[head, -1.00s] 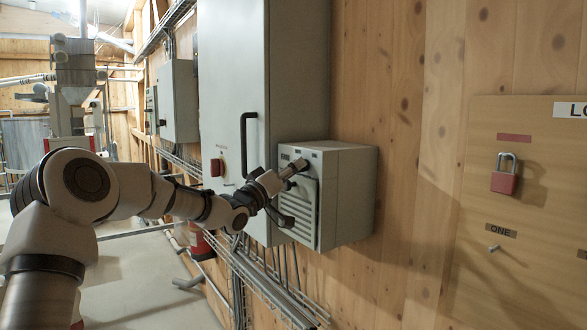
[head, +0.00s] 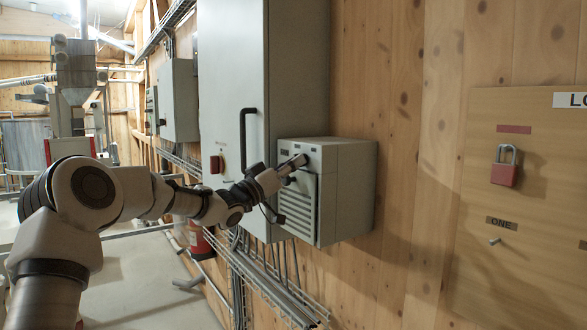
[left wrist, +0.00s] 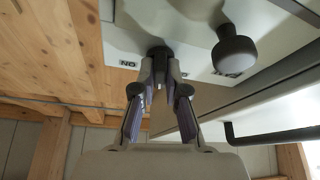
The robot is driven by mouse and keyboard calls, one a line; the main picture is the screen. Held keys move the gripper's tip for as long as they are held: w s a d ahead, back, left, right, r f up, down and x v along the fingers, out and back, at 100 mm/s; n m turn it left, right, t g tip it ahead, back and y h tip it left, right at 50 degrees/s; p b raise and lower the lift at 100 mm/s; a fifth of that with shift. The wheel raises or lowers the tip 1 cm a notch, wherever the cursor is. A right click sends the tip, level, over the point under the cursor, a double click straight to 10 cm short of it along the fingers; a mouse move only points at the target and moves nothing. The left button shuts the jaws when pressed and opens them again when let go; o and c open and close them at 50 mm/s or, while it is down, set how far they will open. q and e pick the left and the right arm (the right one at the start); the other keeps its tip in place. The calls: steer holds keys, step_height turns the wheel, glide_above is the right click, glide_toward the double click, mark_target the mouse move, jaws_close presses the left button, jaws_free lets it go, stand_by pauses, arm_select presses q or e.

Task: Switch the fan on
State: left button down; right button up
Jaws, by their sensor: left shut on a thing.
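The fan control looks to be the grey box (head: 345,200) with a louvred front, on the wooden wall in the head view. My left gripper (head: 298,161) is at the upper part of its front face. In the left wrist view my left gripper (left wrist: 160,62) is shut on a small dark knob (left wrist: 160,48), beside a label reading ON, seen upside down. The fingers hide most of this knob, so I cannot tell its setting. A larger round dark knob (left wrist: 235,52) stands to the right, apart from the fingers. My right gripper is not in view.
A tall grey cabinet (head: 232,90) with a black handle (head: 246,140) and a red switch (head: 216,164) stands left of the box. Cable trays (head: 275,285) run below. A board with a red padlock (head: 503,174) is at the right.

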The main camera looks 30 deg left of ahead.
arm_select(q)
steer(key=m+g+h, duration=0.1)
steer(key=m+h, duration=0.1)
steer(key=m, duration=0.3)
steer(key=m+g+h, duration=0.1)
steer(key=m+h, duration=0.1)
steer(key=m, duration=0.2)
steer(key=m+g+h, duration=0.2)
steer(key=m, duration=0.3)
steer(key=shift+w+a+f+m+p, duration=0.15)
steer(key=shift+m+p, duration=0.15)
steer(key=c, duration=1.2)
jaws_free()
steer(key=shift+w, duration=0.1)
